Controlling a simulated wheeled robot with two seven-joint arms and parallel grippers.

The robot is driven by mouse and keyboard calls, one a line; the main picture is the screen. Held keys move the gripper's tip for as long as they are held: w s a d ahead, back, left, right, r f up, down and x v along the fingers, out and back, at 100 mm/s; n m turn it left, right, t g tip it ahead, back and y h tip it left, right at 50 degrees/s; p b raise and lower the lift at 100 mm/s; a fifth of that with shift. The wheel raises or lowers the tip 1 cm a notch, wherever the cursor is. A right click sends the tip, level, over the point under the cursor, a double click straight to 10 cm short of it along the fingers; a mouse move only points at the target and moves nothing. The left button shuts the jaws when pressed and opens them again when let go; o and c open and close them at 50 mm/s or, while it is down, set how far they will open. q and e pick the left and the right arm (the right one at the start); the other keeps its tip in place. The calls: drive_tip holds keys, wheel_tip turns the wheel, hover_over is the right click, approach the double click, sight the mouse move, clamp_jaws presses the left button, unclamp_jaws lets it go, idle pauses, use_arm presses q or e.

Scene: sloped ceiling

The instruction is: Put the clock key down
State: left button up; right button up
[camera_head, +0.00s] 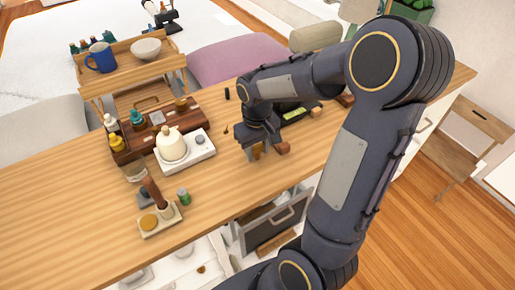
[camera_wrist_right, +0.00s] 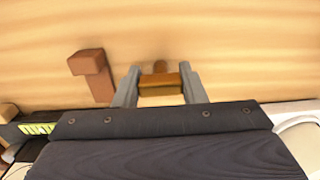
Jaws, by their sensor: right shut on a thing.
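My right gripper (camera_head: 262,143) is low over the wooden counter, toward its front edge. In the right wrist view, its two grey fingers (camera_wrist_right: 160,92) are shut on a golden-brown piece with a small knob, which I take to be the clock key (camera_wrist_right: 163,79). The key (camera_head: 257,152) also shows small under the gripper in the head view. I cannot tell whether it touches the counter (camera_wrist_right: 230,50). My left gripper is out of view.
A brown L-shaped block (camera_wrist_right: 88,64) stands close beside the fingers. Left on the counter are a white scale with a cream kettle (camera_head: 171,145), a wooden rack (camera_head: 128,150) and a small tray (camera_head: 160,221). Bare counter lies between the scale and my gripper.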

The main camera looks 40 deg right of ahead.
sight(257, 146)
drive_tip(key=shift+f, duration=0.1)
drive_tip(key=o, duration=1)
wheel_tip(257, 146, up, 11)
drive_tip(key=shift+w+r+p, duration=0.15)
drive_tip(key=shift+p, duration=0.35)
drive_tip(key=s+a+t+y, duration=0.1)
drive_tip(key=s+a+t, duration=0.1)
drive_tip(key=s+a, duration=0.1)
drive_tip(key=s+a+f+t+y, duration=0.1)
drive_tip(key=s+a+t, duration=0.1)
drive_tip(key=s+a, duration=0.2)
drive_tip(key=s+a+t+y, duration=0.1)
drive_tip(key=s+a, duration=0.3)
drive_tip(key=s, duration=0.3)
drive_tip(key=shift+s+f+m+t+y, duration=0.15)
drive_tip(key=shift+m+t+y, duration=0.15)
drive_tip(key=shift+t+y, duration=0.1)
